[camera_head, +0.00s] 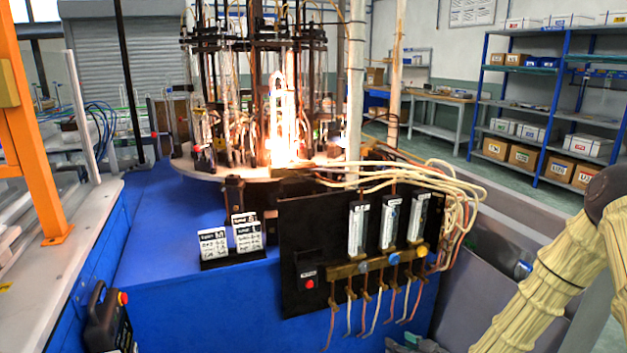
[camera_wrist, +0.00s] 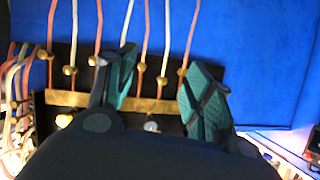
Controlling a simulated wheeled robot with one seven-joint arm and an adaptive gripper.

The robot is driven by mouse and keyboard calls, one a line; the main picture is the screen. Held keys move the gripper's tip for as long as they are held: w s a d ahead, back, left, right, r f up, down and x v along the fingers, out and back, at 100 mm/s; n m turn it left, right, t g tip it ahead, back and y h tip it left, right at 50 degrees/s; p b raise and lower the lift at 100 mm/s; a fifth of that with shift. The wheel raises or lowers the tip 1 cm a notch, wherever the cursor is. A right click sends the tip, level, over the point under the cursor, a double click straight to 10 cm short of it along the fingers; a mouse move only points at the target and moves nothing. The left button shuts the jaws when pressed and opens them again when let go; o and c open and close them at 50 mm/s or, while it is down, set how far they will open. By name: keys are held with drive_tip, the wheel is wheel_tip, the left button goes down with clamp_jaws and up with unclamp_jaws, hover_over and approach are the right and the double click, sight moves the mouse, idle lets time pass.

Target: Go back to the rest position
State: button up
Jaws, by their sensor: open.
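My gripper (camera_wrist: 162,65) is open in the wrist view, with its two green-padded fingers apart and nothing seen between them. Behind the fingers are the brass manifold (camera_wrist: 65,99) and hoses of the black control panel. In the head view my gripper (camera_head: 416,345) shows only partly at the bottom edge, below the panel. My arm, in a pale ribbed cover, comes in from the right of the head view. The black control panel (camera_head: 310,230) carries several flow meters, coloured knobs and a red button.
The burner turntable (camera_head: 215,170) with glass tubes and bright flames stands behind the panel. Loose hoses (camera_head: 455,185) loop right of the panel. A blue cabinet (camera_head: 200,310) is below. Label cards (camera_head: 213,245) stand on it. A grey bin (camera_head: 470,290) lies on the right.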

drive_tip(key=s+a+f+m+g+h, duration=0.1)
drive_tip(key=s+f+g, duration=0.2)
drive_tip(key=s+f, duration=0.55)
drive_tip(key=s+a+f+m+g+h, duration=0.1)
drive_tip(key=s+a+f+g+h, duration=0.15)
drive_tip(key=s, duration=1.05)
drive_tip(key=s+a+f+m+g+h, duration=0.1)
drive_tip(key=s+f+g, duration=0.4)
drive_tip(key=s, duration=0.6)
drive_tip(key=s+d+g+h, duration=0.1)
drive_tip(key=s+d+g, duration=0.1)
drive_tip(key=s, duration=0.9)
wheel_tip(320, 180, up, 11)
drive_tip(key=p, duration=1.2)
drive_tip(key=shift+w+m+t, duration=0.2)
drive_tip(key=shift+m+t, duration=0.15)
drive_tip(key=shift+m, duration=0.05)
drive_tip(key=shift+a, duration=0.1)
drive_tip(key=shift+c, duration=0.4)
